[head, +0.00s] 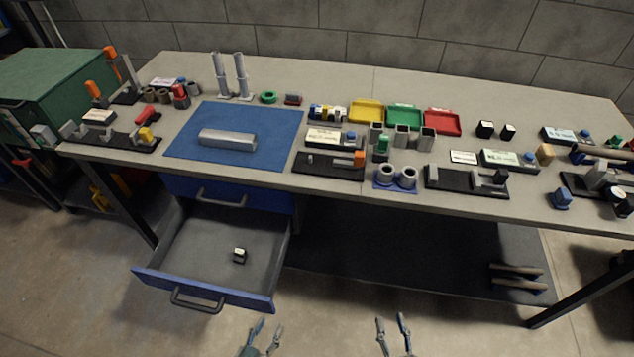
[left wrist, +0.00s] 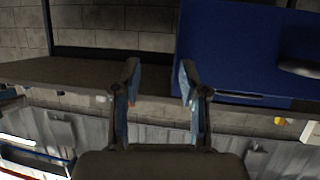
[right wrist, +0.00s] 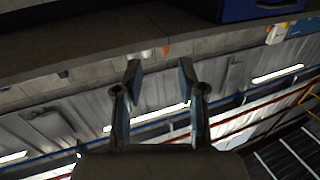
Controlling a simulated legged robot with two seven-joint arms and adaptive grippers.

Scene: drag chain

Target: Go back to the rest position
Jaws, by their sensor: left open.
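My left gripper (head: 264,336) is at the bottom of the head view, in front of the open blue drawer and apart from it. In the left wrist view its two fingers (left wrist: 160,85) stand apart with nothing between them. My right gripper (head: 393,324) is at the bottom of the head view, to the right of the left one, over the floor. In the right wrist view its fingers (right wrist: 160,80) are spread and empty. Neither gripper touches anything.
The workbench (head: 340,80) carries a blue mat (head: 190,150) with a grey bar (head: 228,140), trays and several fixtures. A dark lower shelf (head: 420,265) lies beneath.

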